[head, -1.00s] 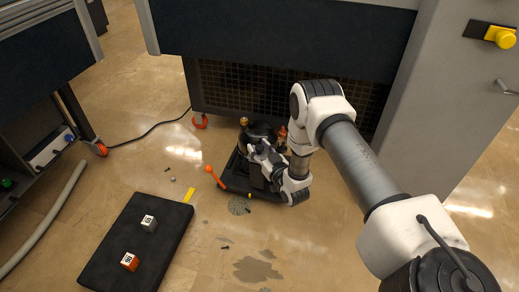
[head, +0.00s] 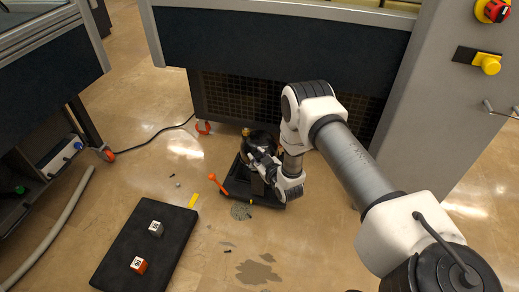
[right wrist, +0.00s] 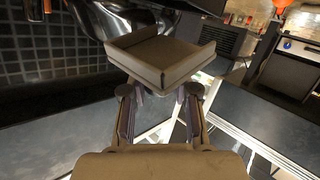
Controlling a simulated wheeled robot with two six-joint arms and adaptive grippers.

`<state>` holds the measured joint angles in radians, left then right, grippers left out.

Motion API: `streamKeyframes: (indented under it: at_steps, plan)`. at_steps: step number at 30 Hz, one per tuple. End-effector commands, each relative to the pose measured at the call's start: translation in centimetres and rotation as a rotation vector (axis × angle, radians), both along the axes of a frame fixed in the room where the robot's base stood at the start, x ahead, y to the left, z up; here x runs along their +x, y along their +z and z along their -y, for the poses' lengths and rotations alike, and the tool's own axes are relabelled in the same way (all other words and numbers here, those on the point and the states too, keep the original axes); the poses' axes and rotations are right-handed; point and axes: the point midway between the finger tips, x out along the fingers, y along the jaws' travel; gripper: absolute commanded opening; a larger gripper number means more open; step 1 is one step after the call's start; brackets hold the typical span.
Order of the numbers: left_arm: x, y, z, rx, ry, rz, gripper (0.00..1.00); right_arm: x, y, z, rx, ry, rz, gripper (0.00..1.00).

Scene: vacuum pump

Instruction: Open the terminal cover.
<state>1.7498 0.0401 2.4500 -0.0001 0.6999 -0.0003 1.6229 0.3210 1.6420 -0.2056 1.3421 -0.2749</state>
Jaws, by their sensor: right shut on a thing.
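The vacuum pump (head: 262,139) is dark with brass-coloured fittings and stands on the floor in front of a large cabinet. My right gripper (head: 262,160) is at the pump's near side and hides part of it. In the right wrist view, my right gripper (right wrist: 158,100) has its fingers shut on the terminal cover (right wrist: 165,58), a shallow brownish box-like part with raised edges, held at the fingertips. The dark pump body lies just beyond it. I cannot tell whether the cover is touching the pump. My left gripper is not in view.
A dark tray (head: 240,190) sits under the pump, with an orange-ended lever (head: 218,182) at its left. Dark stains (head: 257,272) and small loose parts lie on the floor. A cable runs behind.

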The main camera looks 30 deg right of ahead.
Motion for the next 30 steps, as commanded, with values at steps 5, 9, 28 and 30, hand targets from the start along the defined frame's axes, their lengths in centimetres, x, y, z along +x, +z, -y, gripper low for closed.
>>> streamKeyframes:
  at_steps: [5, 9, 28, 30]
  plan:
    - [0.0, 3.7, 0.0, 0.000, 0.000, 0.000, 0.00, 0.5, 1.3, -0.5, -0.108, 0.001, -0.126, 0.00]
    - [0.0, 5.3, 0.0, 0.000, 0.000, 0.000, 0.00, 1.0, 1.4, -0.8, -0.195, 0.002, -0.226, 0.00]
    - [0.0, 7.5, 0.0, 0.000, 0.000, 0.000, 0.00, 2.9, 0.6, -2.5, -0.573, 0.001, -0.671, 0.00]
    - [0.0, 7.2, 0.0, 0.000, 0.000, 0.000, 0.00, 3.0, 0.5, -2.7, -0.610, 0.001, -0.714, 0.00]
